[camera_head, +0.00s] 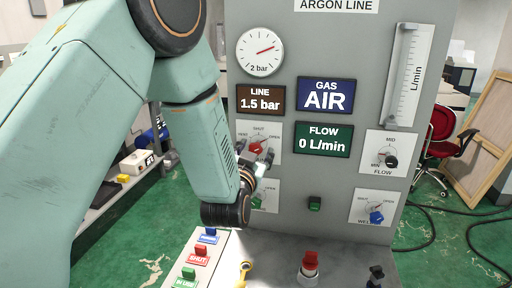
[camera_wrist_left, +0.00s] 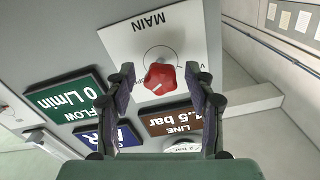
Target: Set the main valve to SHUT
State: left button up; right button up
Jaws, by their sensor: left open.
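The main valve is a red knob (camera_head: 256,148) on a white plate at the left of the grey panel, partly covered by my left gripper (camera_head: 262,160). SHUT is printed above the knob and OPEN to its right. In the upside-down left wrist view, the red knob (camera_wrist_left: 160,78) shows below the word MAIN. A pale mark on it points to the lower left there; I cannot tell which label it meets. My left gripper (camera_wrist_left: 160,88) is open, its fingers on either side of the knob, apart from it in the picture. My right gripper is out of view.
The panel carries a gauge (camera_head: 260,53), LINE 1.5 bar (camera_head: 260,99), GAS AIR (camera_head: 325,96) and FLOW 0 L/min (camera_head: 323,139) displays. A flow knob (camera_head: 391,161) and a blue knob (camera_head: 376,217) sit right. Below are tags, including red SHUT (camera_head: 198,257), and a red-topped part (camera_head: 309,266).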

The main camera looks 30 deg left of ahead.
pick_arm(q)
jog(key=shift+w+a, duration=0.1)
jog(key=shift+w, duration=0.4)
jog(key=shift+s+r, duration=0.2)
jog(key=shift+s, duration=0.05)
jog(key=shift+w+f, duration=0.15)
jog(key=shift+w, duration=0.15)
jog(key=c, duration=0.4)
grip_shut()
